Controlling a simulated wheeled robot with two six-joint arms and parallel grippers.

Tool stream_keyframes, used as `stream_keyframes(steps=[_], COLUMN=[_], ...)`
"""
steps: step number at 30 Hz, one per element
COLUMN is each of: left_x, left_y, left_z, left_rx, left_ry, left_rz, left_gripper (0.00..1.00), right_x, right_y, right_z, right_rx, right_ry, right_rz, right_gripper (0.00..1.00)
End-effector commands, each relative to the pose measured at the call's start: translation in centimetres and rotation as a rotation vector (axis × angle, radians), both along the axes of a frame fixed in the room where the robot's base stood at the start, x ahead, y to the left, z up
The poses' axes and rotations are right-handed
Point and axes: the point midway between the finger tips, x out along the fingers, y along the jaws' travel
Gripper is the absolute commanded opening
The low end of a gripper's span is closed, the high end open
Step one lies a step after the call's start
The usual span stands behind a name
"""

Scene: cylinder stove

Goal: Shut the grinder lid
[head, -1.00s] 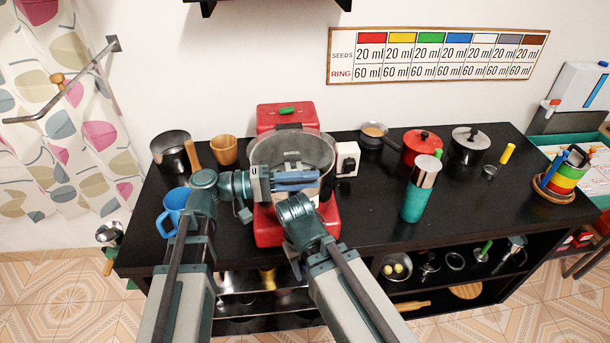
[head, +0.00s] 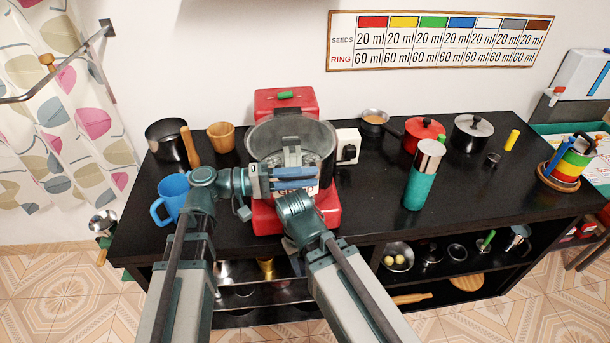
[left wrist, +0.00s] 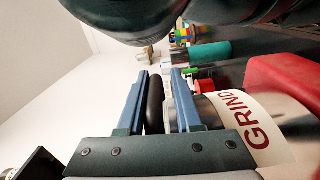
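The grinder (head: 262,222) is a red machine with a round grey bowl (head: 262,142) and a red rear block with a green button on top. A dark upright bracket stands at the bowl's back rim; I cannot tell the lid clearly from the bowl. My left gripper (head: 312,178) is in front of the bowl, pointing right. In the left wrist view, its blue fingers (left wrist: 160,88) are apart with a dark, rounded bar (left wrist: 155,105) between them. A narrow gap shows beside the bar. The "GRIND" label (left wrist: 255,120) is close by. My right gripper is hidden; only its arm shows.
A blue mug (head: 172,195) stands left of the grinder, with a dark pot (head: 165,142) and wooden cup (head: 221,136) behind. A teal shaker (head: 420,190) stands right, with clear black counter between.

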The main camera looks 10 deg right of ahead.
Motion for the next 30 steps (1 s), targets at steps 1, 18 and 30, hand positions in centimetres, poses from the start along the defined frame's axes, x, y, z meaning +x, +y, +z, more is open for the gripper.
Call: stream_keyframes(steps=[1, 18, 30], left_x=[0.0, 0.1, 0.1], left_y=[0.0, 2.6, 10.9], left_z=[-0.1, 0.1, 0.1], left_rx=[0.0, -0.004, -0.003], left_ry=[0.0, 0.001, 0.001], left_rz=[0.0, 0.004, 0.004], left_gripper=[0.41, 0.5, 0.5], right_x=[0.0, 0.0, 0.0], right_y=[0.0, 0.0, 0.0], right_z=[-0.1, 0.0, 0.0], right_rx=[0.0, 0.0, 0.0], right_ry=[0.0, 0.0, 0.0], right_rz=[0.0, 0.0, 0.0], right_gripper=[0.5, 0.5, 0.5])
